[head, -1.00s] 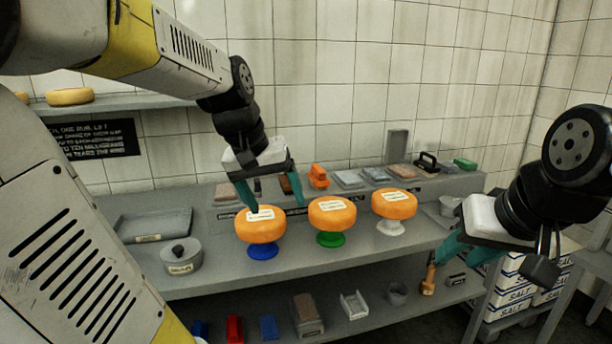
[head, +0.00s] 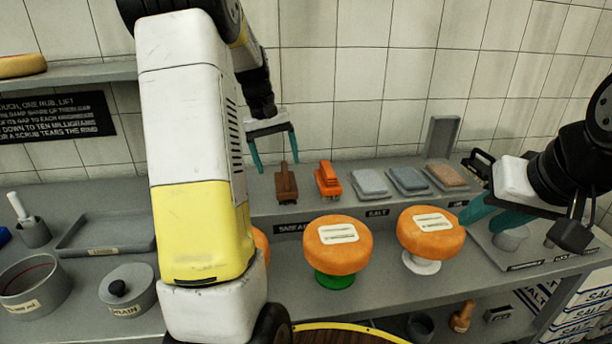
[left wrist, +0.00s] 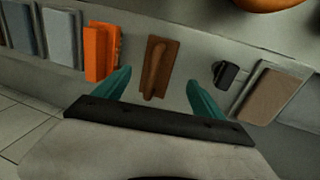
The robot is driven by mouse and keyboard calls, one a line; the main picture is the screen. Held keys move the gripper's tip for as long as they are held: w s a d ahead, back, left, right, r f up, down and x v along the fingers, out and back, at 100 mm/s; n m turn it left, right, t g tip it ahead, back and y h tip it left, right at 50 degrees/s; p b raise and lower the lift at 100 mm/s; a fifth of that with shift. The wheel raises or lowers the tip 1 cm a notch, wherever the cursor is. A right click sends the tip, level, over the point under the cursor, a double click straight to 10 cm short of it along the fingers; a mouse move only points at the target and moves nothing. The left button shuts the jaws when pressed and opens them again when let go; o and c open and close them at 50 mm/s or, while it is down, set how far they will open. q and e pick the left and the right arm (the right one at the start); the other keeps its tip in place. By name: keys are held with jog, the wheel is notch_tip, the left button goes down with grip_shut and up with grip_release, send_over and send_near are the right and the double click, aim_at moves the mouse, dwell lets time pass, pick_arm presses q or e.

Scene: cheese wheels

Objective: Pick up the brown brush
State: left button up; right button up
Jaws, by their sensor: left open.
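The brown brush (head: 286,183) stands on the raised back shelf, left of the orange brush (head: 328,179). In the left wrist view the brown brush (left wrist: 158,68) lies between and just beyond my open fingertips. My left gripper (head: 276,166) is open and empty, above and behind the brush in the head view; it also shows in the left wrist view (left wrist: 158,85). I see no contact with the brush. My right gripper (head: 486,221) is at the right, over the counter; its fingers overlap, so its opening is unclear.
Grey and tan blocks (head: 408,180) line the shelf to the right. Cheese wheels on stands (head: 338,245) are on the counter in front. In the left wrist view a small black item (left wrist: 225,74) and a brown block (left wrist: 268,94) lie right of the brush.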

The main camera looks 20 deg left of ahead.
aim_at(284, 168)
pick_arm(q)
jog(key=f, duration=0.2)
jog(key=d+f, duration=0.1)
jog(key=f, duration=0.3)
jog(key=shift+w+d+f, duration=0.3)
jog(key=shift+w+f, duration=0.05)
jog(key=shift+f, duration=0.05)
jog(key=c, duration=1.6)
jog(key=shift+r, duration=0.15)
jog(key=shift+r, duration=0.65)
notch_tip(284, 168, up, 2)
jog(key=shift+r, duration=0.15)
jog(key=s+d+r, duration=0.1)
jog(key=s+d, duration=0.2)
jog(key=s, duration=1.2)
jog(key=shift+s+d, duration=0.2)
jog(key=shift+s, duration=0.15)
